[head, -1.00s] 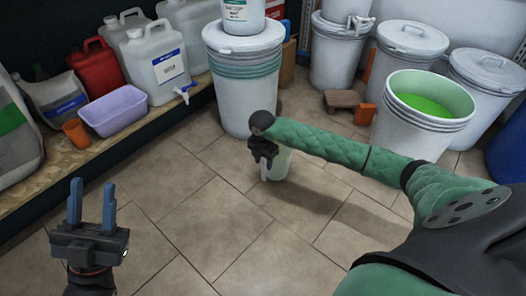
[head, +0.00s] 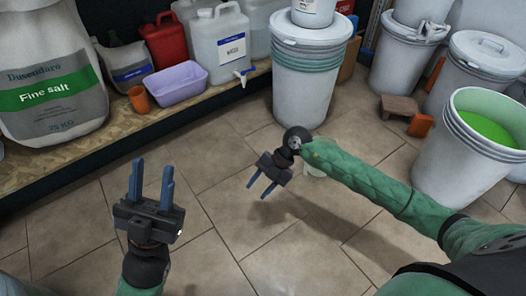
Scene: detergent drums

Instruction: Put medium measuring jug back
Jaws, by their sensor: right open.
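My left gripper (head: 152,165) is open and empty above the floor at the lower left, fingers pointing up, far from the jug.
A low wooden shelf (head: 60,168) along the left holds a salt sack (head: 50,85), an orange cup (head: 139,99), a lilac tub (head: 176,84) and canisters. An open drum of green liquid (head: 460,150) is at right. The middle floor is clear.

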